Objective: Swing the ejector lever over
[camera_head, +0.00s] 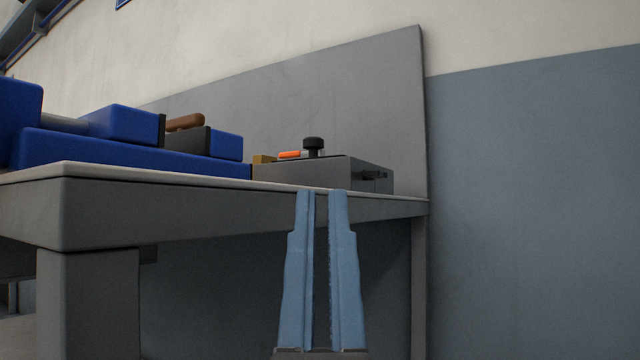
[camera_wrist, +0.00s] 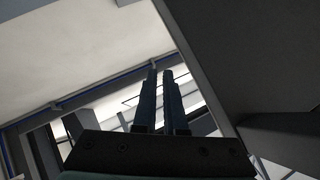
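A grey box (camera_head: 318,174) stands on the right end of the bench. A black knob (camera_head: 313,144) rises from its top, with an orange piece (camera_head: 289,154) beside it. A dark stub (camera_head: 374,175) sticks out of its right side. I cannot tell for sure which of these is the ejector lever. My gripper (camera_head: 321,194) points up in front of the bench edge, below the box in the picture. Its two blue fingers stand a narrow gap apart with nothing between them. The fingers (camera_wrist: 160,74) also show dark in the wrist view, which shows no lever.
The bench (camera_head: 150,214) has a pale top and a thick front edge close behind my fingers. A blue machine (camera_head: 130,155) with a brown rounded part (camera_head: 185,122) stands left of the box. A grey panel (camera_head: 340,90) rises behind. Space right of the bench is clear.

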